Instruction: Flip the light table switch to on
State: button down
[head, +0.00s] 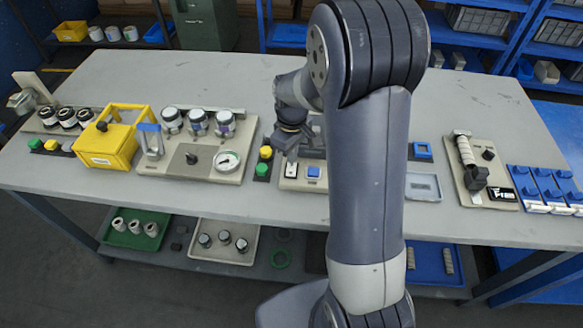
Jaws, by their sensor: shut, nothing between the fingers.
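A beige panel (288,184) lies near the front edge of the table, in the middle of the head view. It carries a small white plate with a dark switch (291,170) and a blue square button (314,172). Which way the switch is set is too small to tell. My gripper (292,156) is shut and empty, pointing down just above and behind the switch. Whether it touches the switch cannot be told. My arm hides part of the panel's right side. A pale flat tray-like plate (422,194) lies right of my arm; no labelled light table is visible.
Green and yellow buttons (264,160) stand close left of the panel. Further left are a gauge board (190,177) and a yellow box (104,150). At right are a board with a roller (466,155) and blue units (545,185). The table's back right (480,100) is clear.

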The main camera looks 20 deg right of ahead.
jog(key=shift+f+b, duration=0.7)
jog(key=shift+f, duration=0.2)
dwell(0.6)
jog(key=shift+r+p, duration=2.75)
jog(key=shift+r, duration=0.85)
jog(key=shift+f, duration=0.1)
notch_tip(320, 180, down, 7)
jog(key=b, duration=0.5)
jog(key=shift+f+b, duration=0.1)
jog(key=shift+b, duration=0.2)
jog(key=shift+r, duration=0.2)
